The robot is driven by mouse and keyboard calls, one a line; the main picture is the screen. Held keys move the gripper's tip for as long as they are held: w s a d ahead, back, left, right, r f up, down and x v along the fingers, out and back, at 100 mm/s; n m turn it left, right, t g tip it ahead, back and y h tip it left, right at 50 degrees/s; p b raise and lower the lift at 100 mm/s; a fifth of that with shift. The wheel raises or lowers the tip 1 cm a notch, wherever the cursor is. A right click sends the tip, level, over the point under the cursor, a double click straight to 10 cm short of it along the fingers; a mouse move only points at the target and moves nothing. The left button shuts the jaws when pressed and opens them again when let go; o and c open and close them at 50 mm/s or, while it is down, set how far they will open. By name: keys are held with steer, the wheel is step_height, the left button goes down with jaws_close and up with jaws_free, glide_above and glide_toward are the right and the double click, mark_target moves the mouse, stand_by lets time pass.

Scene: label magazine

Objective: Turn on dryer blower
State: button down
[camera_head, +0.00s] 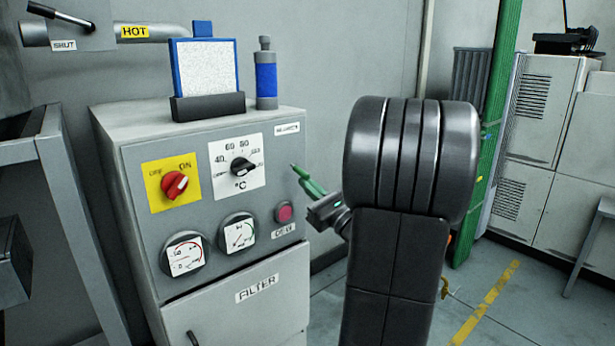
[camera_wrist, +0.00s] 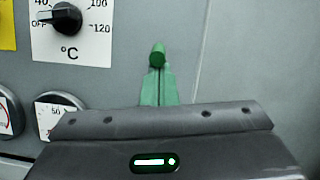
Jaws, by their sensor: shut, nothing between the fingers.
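The dryer cabinet (camera_head: 140,150) is a grey box with a control panel on its front. A red rotary knob (camera_head: 174,186) sits on a yellow plate marked OFF and ON; its mark seems to point up and right, towards ON. To its right, a black temperature knob (camera_head: 241,167) sits on a white dial; in the wrist view this knob (camera_wrist: 62,17) appears to point left at OFF. My gripper (camera_head: 296,170) has green fingers, is shut and empty, and is near the panel's right edge. Its closed tips (camera_wrist: 157,55) also show in the wrist view, right of the dial.
Two round gauges (camera_head: 185,254) (camera_head: 238,234) and a reddish round button or lamp (camera_head: 284,212) are lower on the panel. A FILTER door (camera_head: 240,310) is below. A blue-framed panel (camera_head: 206,66) and blue cylinder (camera_head: 266,80) stand on top. A grey frame (camera_head: 70,200) is at left.

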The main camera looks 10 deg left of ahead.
steer(key=r+g+h+p, duration=0.1)
steer(key=h+p, duration=0.1)
steer(key=p, duration=0.4)
steer(key=r+g+h+p, duration=0.2)
steer(key=p, duration=0.3)
steer(key=r+g+h+p, duration=0.1)
steer(key=r+h+p, duration=0.1)
steer(key=p, duration=0.4)
steer(key=shift+s+d+p, duration=0.3)
steer(key=shift+w+r+p, duration=0.1)
steer(key=shift+r+p, duration=0.15)
steer(key=shift+p, duration=0.2)
